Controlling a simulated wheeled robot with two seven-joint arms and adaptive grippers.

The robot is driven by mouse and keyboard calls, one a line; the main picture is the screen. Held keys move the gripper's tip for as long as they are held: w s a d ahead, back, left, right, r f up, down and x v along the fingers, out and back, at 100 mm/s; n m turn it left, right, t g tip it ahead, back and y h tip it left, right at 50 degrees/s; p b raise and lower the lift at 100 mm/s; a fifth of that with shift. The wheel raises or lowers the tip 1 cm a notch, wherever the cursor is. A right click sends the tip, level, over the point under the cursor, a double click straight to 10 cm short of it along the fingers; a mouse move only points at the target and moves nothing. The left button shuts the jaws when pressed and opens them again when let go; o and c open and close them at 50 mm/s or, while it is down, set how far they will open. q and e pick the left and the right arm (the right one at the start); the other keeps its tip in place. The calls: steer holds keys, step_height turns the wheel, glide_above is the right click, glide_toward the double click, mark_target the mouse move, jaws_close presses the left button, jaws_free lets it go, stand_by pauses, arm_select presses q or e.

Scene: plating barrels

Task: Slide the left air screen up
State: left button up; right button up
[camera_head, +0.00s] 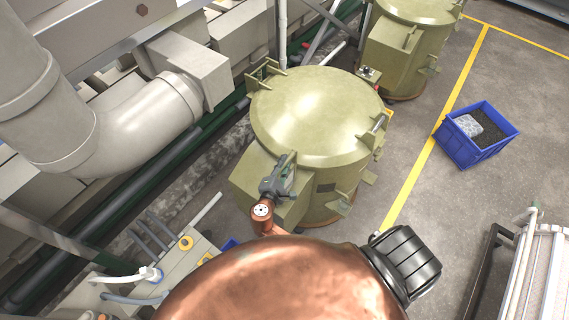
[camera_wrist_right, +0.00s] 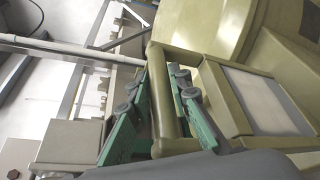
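An olive round barrel (camera_head: 318,115) stands in the middle of the head view, with a boxy olive housing (camera_head: 250,183) on its near left side. I take the housing's framed front to be the air screen. In the right wrist view, an olive bar handle (camera_wrist_right: 160,95) stands out from a frame around a pale panel (camera_wrist_right: 262,98). My right gripper (camera_head: 276,184) is at this housing. Its green fingers (camera_wrist_right: 160,80) lie on both sides of the handle, close against it. The exact contact is partly hidden. My left gripper is in neither view.
A second olive barrel (camera_head: 406,48) stands behind. A thick grey pipe (camera_head: 125,131) and machinery fill the left. A blue crate (camera_head: 476,158) with dark contents is on the open floor at right, beside a yellow line (camera_head: 427,150). A white-railed frame (camera_head: 541,270) stands lower right.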

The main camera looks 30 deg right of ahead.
steer(key=o, duration=0.4)
steer(key=shift+c, duration=0.2)
steer(key=v, duration=1.2)
steer(key=shift+s+d, duration=0.1)
